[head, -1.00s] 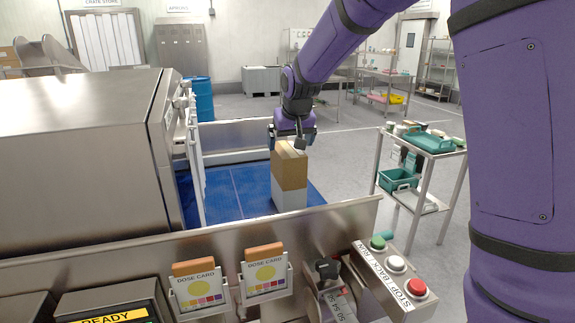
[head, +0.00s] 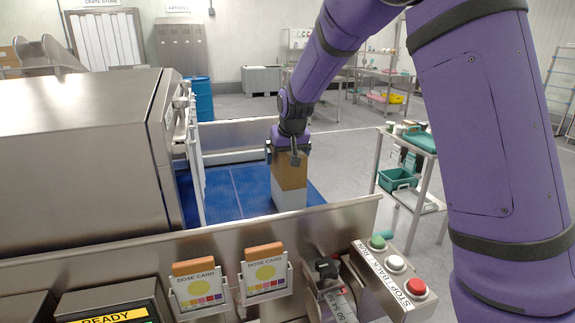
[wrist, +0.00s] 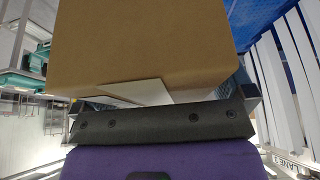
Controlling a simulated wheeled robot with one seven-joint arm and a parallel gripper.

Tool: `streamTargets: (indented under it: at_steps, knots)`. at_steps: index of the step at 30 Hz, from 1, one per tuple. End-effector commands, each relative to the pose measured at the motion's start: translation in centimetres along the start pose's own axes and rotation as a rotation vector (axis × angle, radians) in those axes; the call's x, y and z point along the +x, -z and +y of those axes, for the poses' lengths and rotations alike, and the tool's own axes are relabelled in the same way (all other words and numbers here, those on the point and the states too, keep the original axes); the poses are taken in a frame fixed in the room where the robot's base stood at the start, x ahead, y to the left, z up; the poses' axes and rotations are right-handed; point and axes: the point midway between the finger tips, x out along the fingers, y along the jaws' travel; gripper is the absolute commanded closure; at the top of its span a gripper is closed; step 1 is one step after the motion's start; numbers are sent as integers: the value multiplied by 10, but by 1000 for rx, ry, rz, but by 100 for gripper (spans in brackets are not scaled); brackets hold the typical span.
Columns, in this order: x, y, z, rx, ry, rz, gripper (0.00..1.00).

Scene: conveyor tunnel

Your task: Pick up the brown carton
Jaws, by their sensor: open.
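The brown carton (head: 289,176) stands upright on the blue conveyor belt, with a brown upper part and a pale grey lower part. My gripper (head: 289,156) is at the carton's top in the head view, its jaws open and a finger towards either side. In the wrist view the carton (wrist: 145,45) fills the upper middle, close in front of the dark gripper bar. A white flap or label on it shows near the bar. Whether the fingers touch the carton cannot be told.
The blue belt (head: 225,190) is bare left of the carton. A steel tunnel housing (head: 80,150) stands at left. A steel rail with dose cards (head: 265,275) and a button box (head: 395,265) is in front. A trolley with teal trays (head: 400,178) stands at right.

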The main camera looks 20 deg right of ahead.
Motion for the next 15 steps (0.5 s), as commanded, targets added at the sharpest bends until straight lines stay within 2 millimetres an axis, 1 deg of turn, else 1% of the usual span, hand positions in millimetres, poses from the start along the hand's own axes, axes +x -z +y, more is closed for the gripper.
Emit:
streamTargets:
  at_steps: [9, 10, 11, 12, 14, 15]
  knots:
    - [3, -2, 0, 0, 0, 0, 0]
    - [4, -2, 0, 0, 0, 0, 2]
    - [3, -2, 0, 0, 0, 0, 9]
    - [3, -2, 0, 0, 0, 0, 18]
    - [3, -2, 0, 0, 0, 0, 32]
    - [3, -2, 0, 0, 0, 0, 41]
